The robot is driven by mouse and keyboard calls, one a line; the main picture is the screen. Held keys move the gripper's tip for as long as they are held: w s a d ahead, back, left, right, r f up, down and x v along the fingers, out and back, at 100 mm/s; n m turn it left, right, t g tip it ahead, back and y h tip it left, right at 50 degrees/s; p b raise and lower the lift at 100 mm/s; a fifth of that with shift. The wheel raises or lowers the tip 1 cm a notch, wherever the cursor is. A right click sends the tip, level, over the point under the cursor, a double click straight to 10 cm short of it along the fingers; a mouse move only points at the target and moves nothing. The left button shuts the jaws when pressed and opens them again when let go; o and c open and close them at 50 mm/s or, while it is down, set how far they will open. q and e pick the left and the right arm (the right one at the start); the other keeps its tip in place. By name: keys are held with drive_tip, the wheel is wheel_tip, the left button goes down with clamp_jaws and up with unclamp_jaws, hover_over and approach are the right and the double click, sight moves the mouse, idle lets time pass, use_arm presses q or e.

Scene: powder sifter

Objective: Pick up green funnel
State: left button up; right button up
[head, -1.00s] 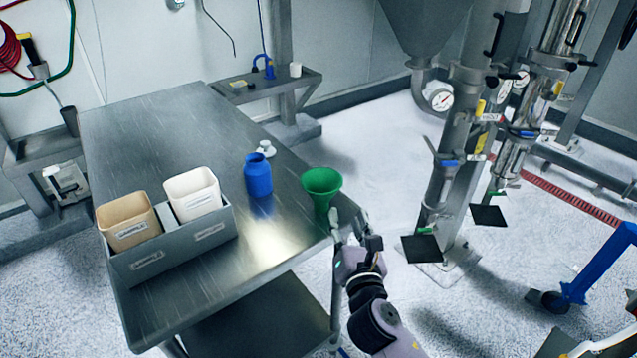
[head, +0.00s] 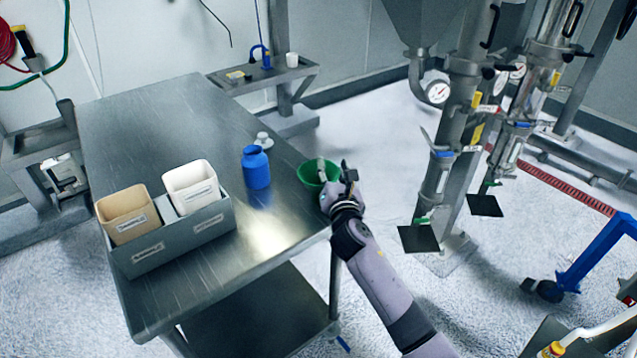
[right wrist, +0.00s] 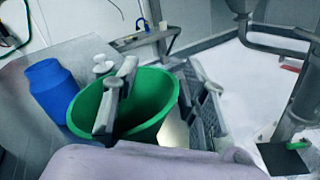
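The green funnel (head: 308,177) stands near the right edge of the steel table, wide mouth up. Its lower part is hidden behind my right gripper and arm in the head view. In the right wrist view the funnel (right wrist: 152,100) fills the middle. My right gripper (head: 334,168) is at the funnel's right side with its fingers apart. In the right wrist view the gripper (right wrist: 162,68) has one finger over the funnel's mouth and the other outside its right rim. I cannot tell whether either finger touches it. My left gripper is not in view.
A blue bottle (head: 256,168) and a small white object (head: 263,140) stand left of the funnel. A grey tray (head: 170,252) with a tan bin (head: 127,213) and a white bin (head: 190,186) sits at the table's front left. The table's (head: 150,120) back is clear.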

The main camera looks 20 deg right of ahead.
drive_tip(key=shift+w+d, duration=0.1)
drive_tip(key=shift+w, duration=0.45)
drive_tip(key=shift+s, duration=0.1)
drive_tip(key=shift+c, duration=0.6)
drive_tip(key=c, duration=0.8)
drive_tip(key=shift+f, duration=0.1)
clamp_jaws()
drive_tip(key=shift+s, duration=0.1)
